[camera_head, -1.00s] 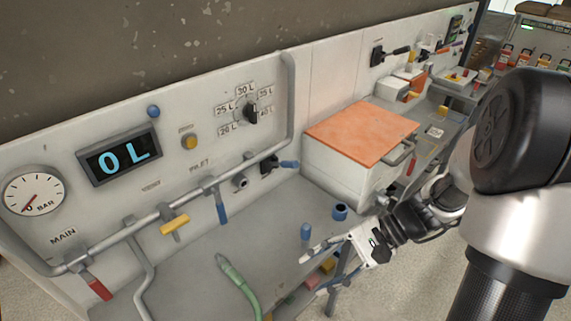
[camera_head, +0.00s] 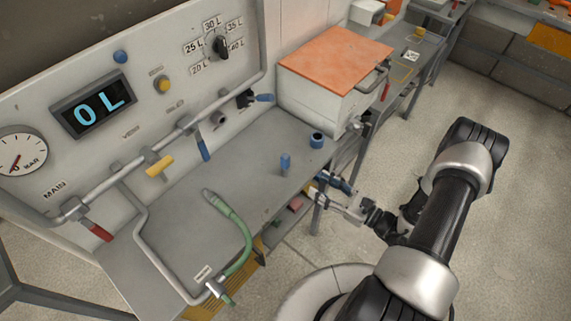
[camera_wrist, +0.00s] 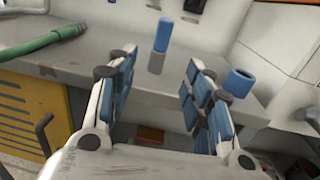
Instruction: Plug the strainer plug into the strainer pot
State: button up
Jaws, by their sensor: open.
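A slim blue upright cylinder, seemingly the strainer plug (camera_head: 285,163), stands on the grey bench near its front edge. A wider blue open-topped cup, seemingly the strainer pot (camera_head: 317,140), stands behind it to the right. My gripper (camera_head: 322,189) is open and empty at the bench's front edge, apart from both. In the wrist view, the plug (camera_wrist: 162,36) stands beyond the blue-padded fingers (camera_wrist: 155,72), in line with the gap between them. The pot (camera_wrist: 239,83) is to the right of the right finger. The pot's inside is not clear.
A green hose (camera_head: 243,240) lies on the bench to the left. A white box with an orange top (camera_head: 335,55) stands behind the pot. The panel has pipes, valve handles and a display (camera_head: 92,103) reading 0 L. The floor right of the bench is open.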

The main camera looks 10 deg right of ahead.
aim_at(289, 165)
jog(key=b+x, duration=0.1)
jog(key=x, duration=0.7)
jog(key=shift+w+a, duration=0.1)
jog(key=shift+a, duration=0.1)
jog(key=shift+b+x, duration=0.45)
jog(key=shift+x, duration=2.45)
jog(key=shift+d+r, duration=0.1)
jog(key=shift+r, duration=0.1)
jog(key=shift+c, duration=0.2)
grip_shut()
